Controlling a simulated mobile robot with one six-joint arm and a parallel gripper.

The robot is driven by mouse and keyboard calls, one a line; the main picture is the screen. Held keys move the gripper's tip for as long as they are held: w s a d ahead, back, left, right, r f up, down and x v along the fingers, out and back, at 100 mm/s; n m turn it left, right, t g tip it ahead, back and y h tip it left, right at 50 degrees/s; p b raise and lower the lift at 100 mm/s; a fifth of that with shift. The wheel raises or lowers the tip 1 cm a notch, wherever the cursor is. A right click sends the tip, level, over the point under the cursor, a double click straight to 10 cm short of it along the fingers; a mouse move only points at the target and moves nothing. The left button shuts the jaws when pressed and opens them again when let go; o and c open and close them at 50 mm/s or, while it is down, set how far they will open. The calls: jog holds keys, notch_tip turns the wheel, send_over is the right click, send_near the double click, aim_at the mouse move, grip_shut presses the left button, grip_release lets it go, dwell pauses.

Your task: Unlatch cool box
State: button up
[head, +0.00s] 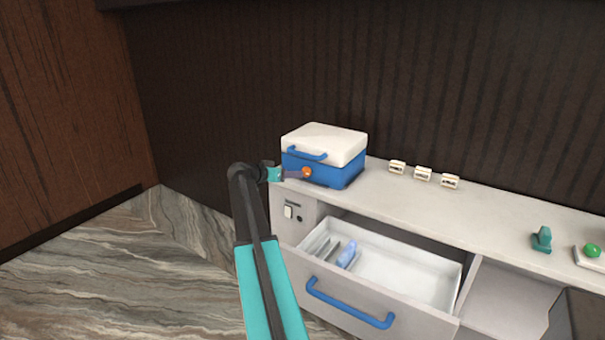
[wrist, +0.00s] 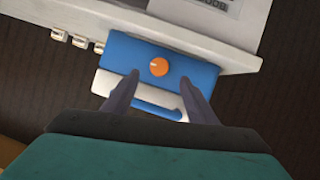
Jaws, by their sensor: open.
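The cool box (head: 325,155) stands on the left end of the counter, with a blue body, a white lid that looks shut and a blue handle (head: 307,154) on its front. An orange round latch knob (head: 306,172) sits on the blue front face. In the wrist view the orange knob (wrist: 159,67) shows a pale line across it, and the blue body (wrist: 195,75) lies ahead of my fingers. My gripper (wrist: 157,82) is open and empty, its fingers spread to either side below the knob in that picture. In the head view my gripper (head: 292,174) is close to the knob; contact cannot be told.
An open drawer (head: 440,282) with a blue handle (head: 349,303) juts out below the counter (head: 440,210), holding a light blue item (head: 347,254). Three small cream blocks (head: 423,173), a teal object (head: 542,239) and a green button (head: 592,250) lie to the right.

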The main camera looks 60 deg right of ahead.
aim_at(305, 173)
jog(key=p+x, duration=0.1)
jog(key=x, duration=0.8)
jog(key=shift+p, duration=0.35)
jog(key=shift+c, duration=0.4)
jog(key=c, duration=1)
